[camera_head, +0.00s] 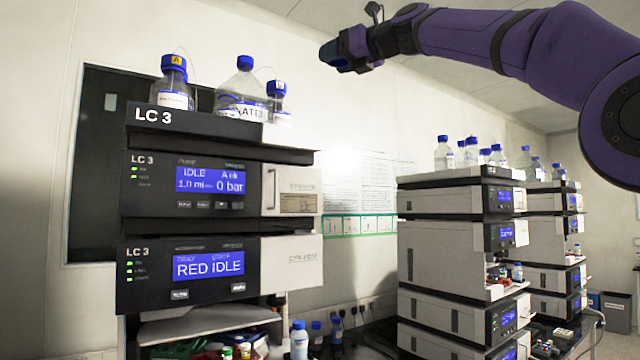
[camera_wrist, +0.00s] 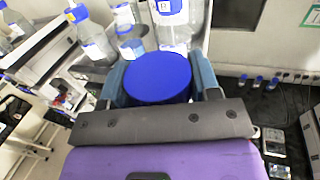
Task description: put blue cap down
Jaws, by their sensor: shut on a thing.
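My gripper (camera_head: 345,50) is raised high in the head view, above and right of the near LC 3 stack (camera_head: 195,120). In the wrist view my gripper (camera_wrist: 158,88) is shut on a large round blue cap (camera_wrist: 157,76), one finger on each side. The cap is seen from above and hides what is below it. In the head view it is too dark and small to make out clearly. A bottle with a yellow-tagged blue cap (camera_head: 174,85), a wider clear bottle (camera_head: 244,92) and a smaller blue-capped bottle (camera_head: 278,102) stand on the stack's top.
More instrument stacks with blue-capped bottles (camera_head: 443,152) stand at the right. Small bottles (camera_head: 300,338) and a cluttered tray (camera_head: 215,348) are low by the near stack. The air between my gripper and the near stack looks clear.

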